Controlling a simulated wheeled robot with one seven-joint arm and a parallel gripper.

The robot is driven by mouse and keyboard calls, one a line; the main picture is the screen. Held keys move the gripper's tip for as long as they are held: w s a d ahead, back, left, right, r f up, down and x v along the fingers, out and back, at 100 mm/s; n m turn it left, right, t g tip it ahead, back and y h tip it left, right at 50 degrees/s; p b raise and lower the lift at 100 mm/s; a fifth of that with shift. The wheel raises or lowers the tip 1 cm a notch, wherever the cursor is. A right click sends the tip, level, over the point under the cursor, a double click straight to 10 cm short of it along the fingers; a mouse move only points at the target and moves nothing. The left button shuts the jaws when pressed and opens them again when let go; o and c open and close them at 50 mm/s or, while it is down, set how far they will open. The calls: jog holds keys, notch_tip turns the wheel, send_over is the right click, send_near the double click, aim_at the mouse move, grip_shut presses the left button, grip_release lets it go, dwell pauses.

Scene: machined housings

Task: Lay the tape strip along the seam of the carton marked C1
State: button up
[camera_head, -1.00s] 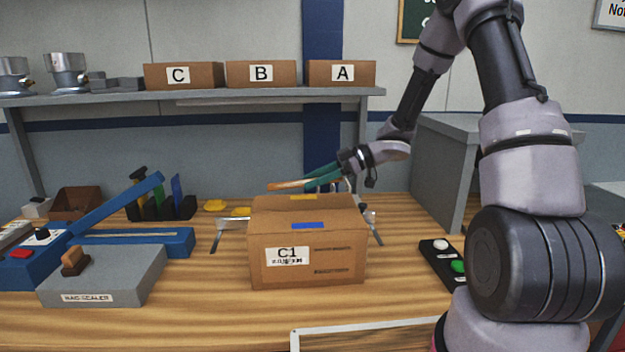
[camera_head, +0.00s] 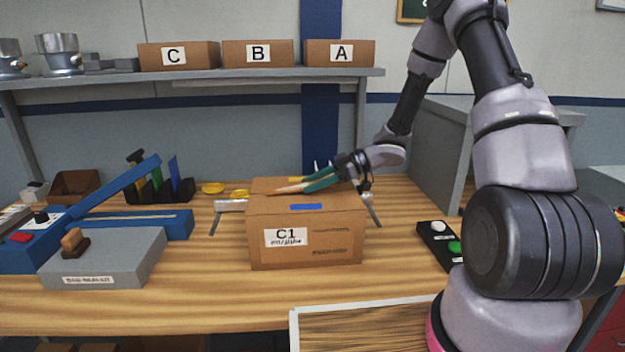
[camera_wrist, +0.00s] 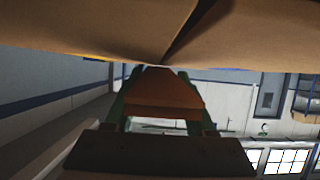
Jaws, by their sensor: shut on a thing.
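The carton marked C1 (camera_head: 340,238) stands on the bench, a blue mark (camera_head: 306,207) near the front edge of its top. In the wrist view, its brown top (camera_wrist: 90,25) fills the upper part, with a dark seam line running to the middle. My gripper (camera_head: 305,183) has teal fingers and reaches in from the right, low over the carton top. It is shut on the brown tape strip (camera_head: 284,189), which also shows between the fingers in the wrist view (camera_wrist: 163,90). I cannot tell whether the strip touches the carton.
A grey bag sealer (camera_head: 105,262) and a blue lever tool (camera_head: 130,222) stand left. A button box (camera_head: 437,243) is right of the carton. A white-edged tray (camera_head: 294,330) lies in front. Cartons C, B and A sit on the shelf (camera_head: 200,80) behind.

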jog(key=o, duration=1.4)
jog(key=v, duration=1)
jog(key=shift+d, duration=0.35)
jog(key=shift+r, duration=0.15)
